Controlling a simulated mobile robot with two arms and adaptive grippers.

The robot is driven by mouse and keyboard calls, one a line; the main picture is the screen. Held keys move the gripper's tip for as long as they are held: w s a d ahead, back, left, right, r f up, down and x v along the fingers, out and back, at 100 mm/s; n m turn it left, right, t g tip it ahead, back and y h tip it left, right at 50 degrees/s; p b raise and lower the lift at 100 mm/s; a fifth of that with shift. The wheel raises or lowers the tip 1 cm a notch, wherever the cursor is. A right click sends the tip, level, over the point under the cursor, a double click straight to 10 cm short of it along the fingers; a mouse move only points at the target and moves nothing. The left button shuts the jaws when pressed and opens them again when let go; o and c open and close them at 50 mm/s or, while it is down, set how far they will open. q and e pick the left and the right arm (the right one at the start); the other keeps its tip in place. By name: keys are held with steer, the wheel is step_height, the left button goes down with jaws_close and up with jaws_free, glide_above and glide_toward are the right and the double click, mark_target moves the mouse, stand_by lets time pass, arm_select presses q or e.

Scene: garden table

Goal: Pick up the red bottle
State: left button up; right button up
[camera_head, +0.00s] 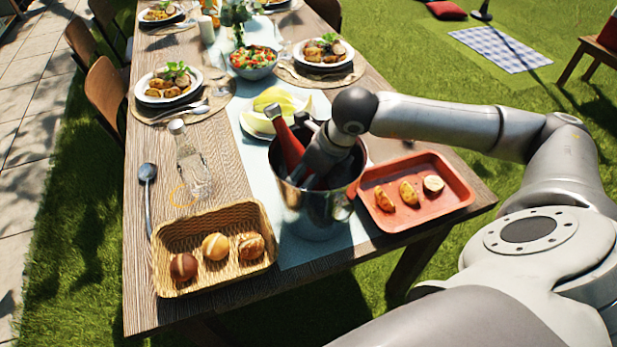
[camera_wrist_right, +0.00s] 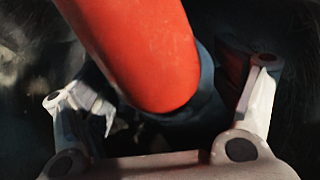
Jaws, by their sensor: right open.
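The red bottle (camera_head: 285,143) leans to the left in a metal bucket (camera_head: 318,218) near the front of the table. Its neck rises above the rim and its lower part is hidden in the bucket. My right gripper (camera_head: 312,180) reaches down into the bucket beside the bottle, and its fingertips are largely hidden there. In the right wrist view the red bottle (camera_wrist_right: 150,50) lies between the spread fingers of the open right gripper (camera_wrist_right: 165,95), with dark gaps on both sides. My left gripper is not in view.
A red tray (camera_head: 452,199) with food pieces stands right of the bucket. A wicker basket (camera_head: 215,277) with buns stands at front left, behind it a clear glass bottle (camera_head: 192,165). A plate with melon slices (camera_head: 275,98) and a salad bowl (camera_head: 253,62) stand behind the bucket.

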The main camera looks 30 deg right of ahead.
mark_target(301, 150)
steer(key=shift+c, duration=0.4)
steer(key=c, duration=1.7)
steer(key=shift+w, duration=0.1)
steer(key=shift+c, duration=0.6)
step_height(301, 150, up, 9)
steer(key=shift+r, duration=0.65)
step_height(301, 150, up, 16)
steer(key=p, duration=1.5)
steer(key=shift+f, duration=0.25)
